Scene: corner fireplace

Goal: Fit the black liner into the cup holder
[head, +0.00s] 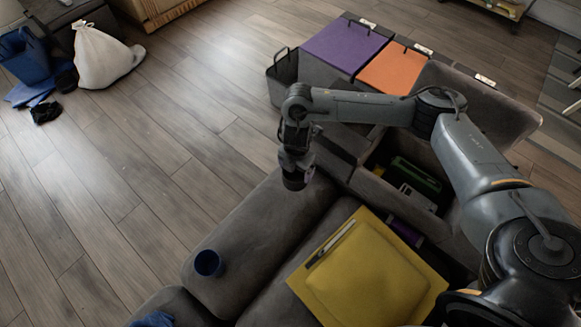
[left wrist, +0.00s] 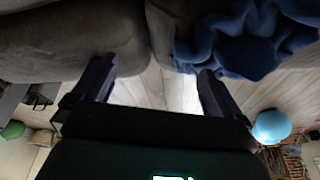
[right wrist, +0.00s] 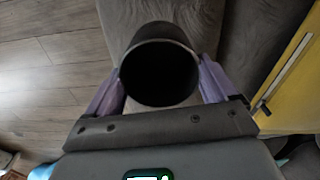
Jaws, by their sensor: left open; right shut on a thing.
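My right gripper (head: 297,163) is above the grey sofa, near its back corner, in the head view. In the right wrist view it (right wrist: 160,84) is shut on the black liner (right wrist: 158,76), a dark round cup with its open end facing the camera. The liner also shows as a small dark cylinder (head: 294,182) in the head view, held clear of the sofa. A round dark-blue cup-like piece (head: 208,263) is at the sofa's front left; I cannot tell whether it is the cup holder. My left gripper (left wrist: 156,72) is open and empty beside the sofa.
An open grey compartment (head: 375,158) with a green item (head: 415,177) is under my right arm. Purple (head: 343,45) and orange (head: 393,68) bins stand behind. Blue cloth (left wrist: 240,40) is near my left gripper.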

